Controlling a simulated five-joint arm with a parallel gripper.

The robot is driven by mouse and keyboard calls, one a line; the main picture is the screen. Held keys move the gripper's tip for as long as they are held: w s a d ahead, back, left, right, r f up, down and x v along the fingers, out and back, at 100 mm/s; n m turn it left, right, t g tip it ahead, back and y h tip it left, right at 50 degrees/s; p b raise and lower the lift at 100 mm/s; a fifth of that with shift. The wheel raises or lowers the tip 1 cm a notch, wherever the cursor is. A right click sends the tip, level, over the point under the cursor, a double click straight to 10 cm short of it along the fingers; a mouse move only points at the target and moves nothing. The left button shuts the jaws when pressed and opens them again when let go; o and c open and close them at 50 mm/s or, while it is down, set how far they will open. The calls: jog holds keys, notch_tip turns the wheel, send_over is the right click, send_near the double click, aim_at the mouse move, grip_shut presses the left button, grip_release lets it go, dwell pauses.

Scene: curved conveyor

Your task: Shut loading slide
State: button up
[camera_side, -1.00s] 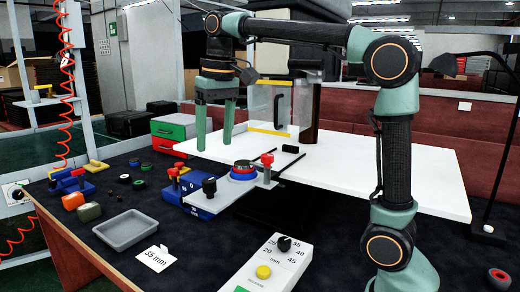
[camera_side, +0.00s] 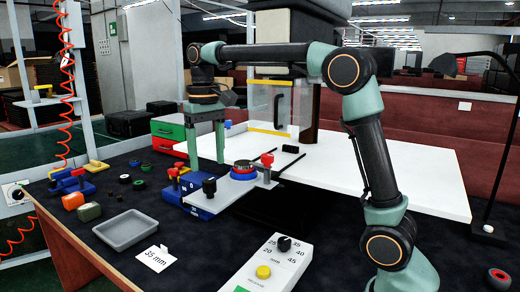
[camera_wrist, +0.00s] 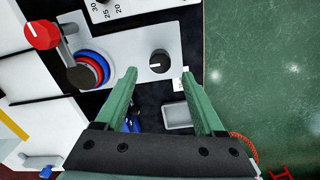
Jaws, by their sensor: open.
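The loading slide (camera_side: 236,196) is a flat grey plate jutting out in front of the white worktop in the side view. It carries a round dark-topped part (camera_side: 243,166) in blue and red rings, a red-knobbed clamp (camera_side: 267,160) and an upright black knob (camera_side: 209,187) near its outer end. The slide (camera_wrist: 125,55) also shows in the wrist view, with the black knob (camera_wrist: 160,62) just beyond and between my fingertips. My gripper (camera_side: 207,163) points down, open and empty, above the knob end of the slide. Contact with the knob is not visible.
A blue fixture (camera_side: 199,203) stands by the slide's outer end. A grey tray (camera_side: 124,230), a "35 mm" card (camera_side: 156,259) and a white dial box (camera_side: 272,266) lie in front. A clear guard with a black handle (camera_side: 279,108) stands behind. Small loose parts lie at left.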

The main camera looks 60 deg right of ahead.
aim_at(209, 180)
jog(key=shift+f, duration=2.8)
jog(key=shift+c, duration=0.3)
grip_shut()
jog(key=shift+r, duration=0.1)
